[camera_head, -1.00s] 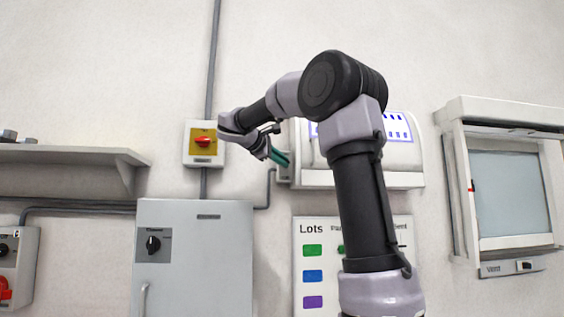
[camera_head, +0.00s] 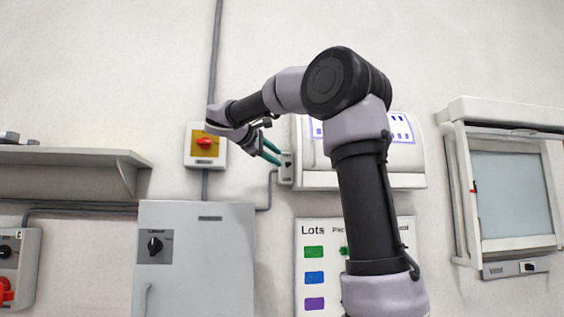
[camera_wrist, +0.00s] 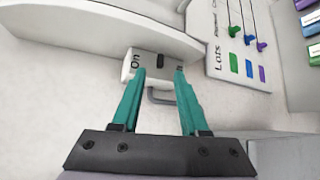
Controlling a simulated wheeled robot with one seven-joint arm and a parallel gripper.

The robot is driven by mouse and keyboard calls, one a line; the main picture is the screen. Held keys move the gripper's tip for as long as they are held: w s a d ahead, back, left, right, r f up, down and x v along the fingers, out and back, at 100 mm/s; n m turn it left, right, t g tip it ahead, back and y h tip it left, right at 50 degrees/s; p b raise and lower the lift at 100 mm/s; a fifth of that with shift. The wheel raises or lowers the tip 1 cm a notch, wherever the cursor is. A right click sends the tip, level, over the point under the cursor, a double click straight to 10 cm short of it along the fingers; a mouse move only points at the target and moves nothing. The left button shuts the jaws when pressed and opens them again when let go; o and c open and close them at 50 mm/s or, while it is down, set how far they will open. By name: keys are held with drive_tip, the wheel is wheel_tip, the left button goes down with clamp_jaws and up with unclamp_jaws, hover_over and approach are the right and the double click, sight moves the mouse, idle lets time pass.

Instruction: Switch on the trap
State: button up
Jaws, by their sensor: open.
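The white trap (camera_head: 408,176) hangs on the wall behind my arm, with blue-purple bars on its front. A small switch box (camera_head: 286,172) sticks out at its lower left. In the wrist view the box (camera_wrist: 148,56) carries the word "On" and a dark switch slot; its other label is partly hidden by a finger. My gripper (camera_head: 278,157) has teal fingers, apart and empty, with the tips close to the box. In the wrist view the fingers (camera_wrist: 160,73) straddle the switch face, one tip on each side. I cannot tell whether they touch it.
A grey cabinet (camera_head: 196,260) and a "Lots" board (camera_head: 311,265) are below. A vent window (camera_head: 512,195) is at right, a shelf (camera_head: 70,170) at left.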

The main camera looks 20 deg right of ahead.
drive_tip(key=v, duration=0.6)
drive_tip(key=shift+s, duration=0.15)
drive_tip(key=s+d+f+m+g+y, duration=0.1)
drive_tip(key=s+f+y, duration=0.2)
drive_tip(key=s+f, duration=0.35)
drive_tip(key=s+d+f+m+y, duration=0.1)
drive_tip(key=s+d+f+y, duration=0.15)
drive_tip(key=f, duration=0.65)
drive_tip(key=s+a+f+m+y, duration=0.4)
drive_tip(key=s+f+m+y, duration=0.1)
drive_tip(key=f, duration=0.3)
drive_tip(key=s+a+f+m+t+y, duration=0.1)
drive_tip(key=s+a+f+m+y, duration=0.4)
drive_tip(key=s+f, duration=0.3)
drive_tip(key=shift+s+f, duration=0.15)
drive_tip(key=shift+s, duration=0.2)
